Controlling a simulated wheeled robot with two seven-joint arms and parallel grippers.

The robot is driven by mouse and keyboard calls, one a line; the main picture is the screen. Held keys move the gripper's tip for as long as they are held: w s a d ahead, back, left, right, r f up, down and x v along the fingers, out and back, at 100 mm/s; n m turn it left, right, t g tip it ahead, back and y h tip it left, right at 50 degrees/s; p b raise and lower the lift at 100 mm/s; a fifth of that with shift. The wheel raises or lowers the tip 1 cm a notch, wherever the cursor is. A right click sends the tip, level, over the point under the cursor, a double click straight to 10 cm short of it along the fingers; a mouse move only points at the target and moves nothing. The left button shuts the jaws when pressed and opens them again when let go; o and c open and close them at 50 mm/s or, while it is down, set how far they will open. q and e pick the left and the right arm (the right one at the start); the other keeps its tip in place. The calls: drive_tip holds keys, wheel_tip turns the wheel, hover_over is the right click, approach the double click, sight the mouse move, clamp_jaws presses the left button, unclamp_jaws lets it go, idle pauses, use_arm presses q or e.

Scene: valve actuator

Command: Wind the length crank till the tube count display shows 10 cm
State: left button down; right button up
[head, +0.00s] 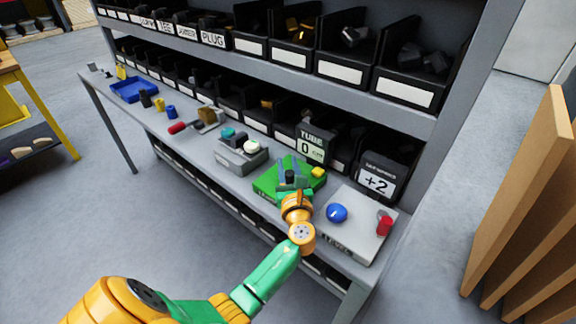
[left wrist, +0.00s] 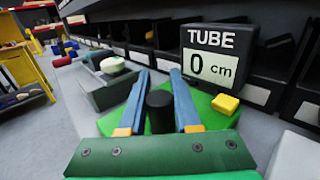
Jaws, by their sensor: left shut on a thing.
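The tube count display (head: 312,146) stands at the back of the green box (head: 262,184) and reads 0 cm. It also shows in the left wrist view (left wrist: 217,60). The length crank's black knob (left wrist: 160,111) stands upright over the green box. My left gripper (head: 291,172) is over the box, with its two blue fingers on either side of the knob, shut on it. In the head view the gripper hides most of the crank. A yellow button (head: 318,172) sits on the box's right side. My right gripper is not in view.
To the right is a light panel (head: 350,247) with a blue ball knob (head: 337,213) and a red knob (head: 384,224). A second display (head: 376,181) reads +2. A grey device (head: 240,158) stands left of the green box. Bins line the back.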

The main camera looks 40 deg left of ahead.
use_arm(q)
drive_tip(key=shift+s+r+m+t+h+p, duration=0.1)
drive_tip(key=shift+r+m+t+h+p, duration=0.05)
drive_tip(key=shift+m+t+h+p, duration=0.5)
drive_tip(key=shift+s+m+t+h+p, duration=0.1)
drive_tip(key=shift+m+t+h+p, duration=0.5)
drive_tip(key=shift+h, duration=0.45)
drive_tip(key=m+h, duration=0.1)
drive_tip(key=m+t+h, duration=0.1)
drive_tip(key=shift+s+a+f+h, duration=0.1)
drive_tip(key=shift+f+h, duration=0.1)
drive_tip(key=shift+h, duration=0.1)
drive_tip(key=shift+f+m+t+h+b, duration=0.1)
drive_tip(key=shift+m+t+h+b, duration=0.25)
drive_tip(key=shift+m+h+b, duration=0.25)
drive_tip(key=m+h+b, duration=0.1)
drive_tip(key=h+b, duration=0.1)
drive_tip(key=b, duration=0.1)
drive_tip(key=m+h+b, duration=0.2)
drive_tip(key=h+b, duration=0.1)
drive_tip(key=m+h+b, duration=0.2)
drive_tip(key=h+b, duration=0.1)
drive_tip(key=b, duration=0.1)
drive_tip(key=shift+s+a+f, duration=0.2)
drive_tip(key=shift+s, duration=0.1)
drive_tip(key=shift+r+m+h+b, duration=0.35)
drive_tip(key=shift+m+h+b, duration=0.2)
drive_tip(key=shift+h+b, duration=0.4)
drive_tip(key=c, duration=0.6)
unclamp_jaws()
